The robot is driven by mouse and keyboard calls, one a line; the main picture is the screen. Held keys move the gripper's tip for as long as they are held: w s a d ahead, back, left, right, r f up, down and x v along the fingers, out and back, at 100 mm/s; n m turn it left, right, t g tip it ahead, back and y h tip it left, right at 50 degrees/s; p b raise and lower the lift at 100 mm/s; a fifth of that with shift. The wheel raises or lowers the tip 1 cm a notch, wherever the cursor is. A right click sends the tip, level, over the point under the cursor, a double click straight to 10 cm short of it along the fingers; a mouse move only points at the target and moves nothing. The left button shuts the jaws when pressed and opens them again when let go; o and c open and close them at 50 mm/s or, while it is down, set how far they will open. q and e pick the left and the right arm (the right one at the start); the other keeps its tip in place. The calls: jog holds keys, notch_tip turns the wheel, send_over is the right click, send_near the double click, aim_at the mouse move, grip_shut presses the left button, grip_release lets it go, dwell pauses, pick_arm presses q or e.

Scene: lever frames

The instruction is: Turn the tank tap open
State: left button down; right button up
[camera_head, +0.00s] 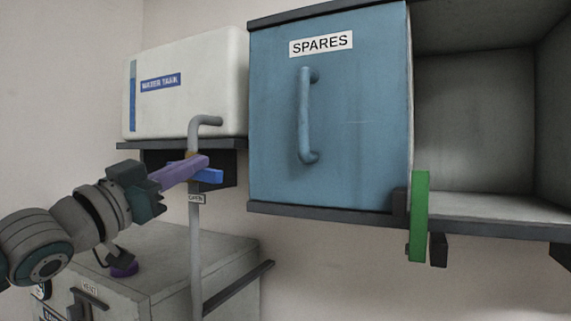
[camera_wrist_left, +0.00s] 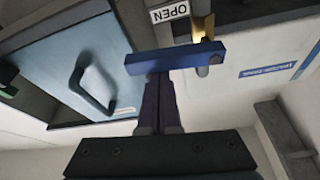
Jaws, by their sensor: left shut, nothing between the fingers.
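The tank tap has a blue lever handle (camera_head: 209,177) on a grey vertical pipe (camera_head: 196,245), below the white water tank (camera_head: 190,95). My left gripper (camera_head: 203,162) has its purple fingers shut and empty, right by the lever. In the left wrist view the blue lever (camera_wrist_left: 175,58) crosses the tips of the shut fingers (camera_wrist_left: 160,80); I cannot tell whether they touch. The brass valve body (camera_wrist_left: 203,27) shows beyond the lever, beside an OPEN label (camera_wrist_left: 170,12). In the head view the fingers partly hide the valve. My right gripper is in neither view.
A grey box (camera_head: 200,255) stands below the tap.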

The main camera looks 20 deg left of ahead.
pick_arm(q)
jog(key=a+f+m+g+h+b, duration=0.4)
jog(key=a+f+m+g+b, duration=0.1)
jog(key=m, duration=1.4)
jog(key=shift+w+f+b, duration=0.2)
jog(key=shift+f+b, duration=0.5)
jog(key=shift+f, duration=0.2)
jog(key=shift+d, duration=0.1)
